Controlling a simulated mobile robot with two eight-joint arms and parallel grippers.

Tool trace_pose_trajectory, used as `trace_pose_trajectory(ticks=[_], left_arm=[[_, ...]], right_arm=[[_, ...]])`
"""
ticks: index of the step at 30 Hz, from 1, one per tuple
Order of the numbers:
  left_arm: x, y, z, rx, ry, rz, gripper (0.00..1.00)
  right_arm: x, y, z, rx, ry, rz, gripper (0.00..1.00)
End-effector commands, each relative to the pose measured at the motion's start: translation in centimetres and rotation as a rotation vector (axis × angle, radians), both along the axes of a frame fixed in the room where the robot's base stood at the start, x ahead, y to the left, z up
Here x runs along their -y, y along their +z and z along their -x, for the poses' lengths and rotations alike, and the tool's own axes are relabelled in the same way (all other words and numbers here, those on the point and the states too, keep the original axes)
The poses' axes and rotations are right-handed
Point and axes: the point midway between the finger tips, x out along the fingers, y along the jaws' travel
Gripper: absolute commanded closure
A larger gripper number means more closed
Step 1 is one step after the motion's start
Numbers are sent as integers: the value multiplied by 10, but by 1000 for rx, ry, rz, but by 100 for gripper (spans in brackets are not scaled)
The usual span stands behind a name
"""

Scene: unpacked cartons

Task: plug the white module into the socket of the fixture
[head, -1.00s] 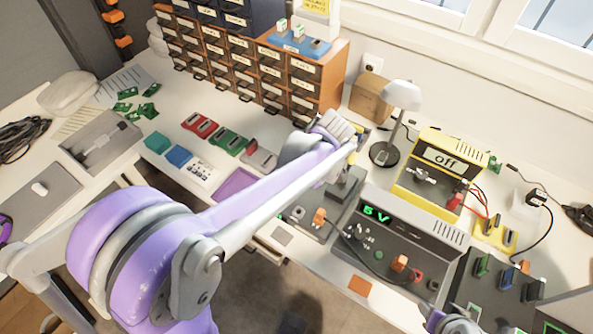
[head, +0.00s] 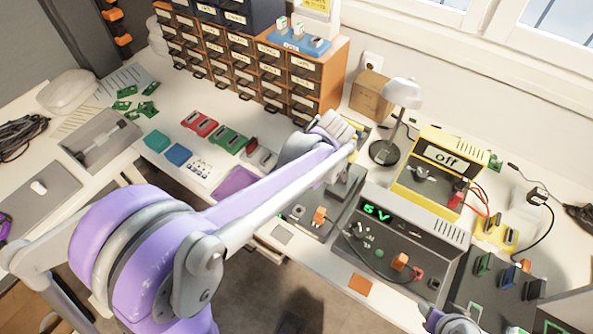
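My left arm reaches from the lower left to the middle of the head view. Its gripper end (head: 345,132) is over the bench in front of the drawer cabinet; the fingertips are hidden, so I cannot tell whether they hold anything. A dark fixture plate (head: 302,217) with a grey upright block (head: 346,186) lies partly under that arm. I cannot make out its socket or a white module there. Small white modules with green tops (head: 298,29) stand in a blue holder (head: 288,42) on the cabinet. A grey part of my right arm (head: 455,323) shows at the bottom edge; its fingers are not visible.
A supply reading 5 V (head: 408,225) and a yellow unit reading off (head: 438,172) stand at the right with cables. A lamp (head: 402,95) stands behind. Red and green modules (head: 228,139) lie left of the arm.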

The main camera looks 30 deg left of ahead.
Motion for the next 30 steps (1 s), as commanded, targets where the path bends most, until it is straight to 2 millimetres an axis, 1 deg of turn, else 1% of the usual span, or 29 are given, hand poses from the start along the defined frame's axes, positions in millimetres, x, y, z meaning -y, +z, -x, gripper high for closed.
trace_pose_trajectory(ticks=[24, 25, 29, 30], left_arm=[[0, -5, 0, 0, 0, 0, 100], [0, -5, 0, 0, 0, 0, 86], [0, -5, 0, 0, 0, 0, 62], [0, -5, 0, 0, 0, 0, 55]], right_arm=[[0, -3, 0, -1, 0, 0, 50], [0, -3, 0, -1, 0, 0, 50], [0, -3, 0, -1, 0, 0, 50], [0, -3, 0, -1, 0, 0, 50]])
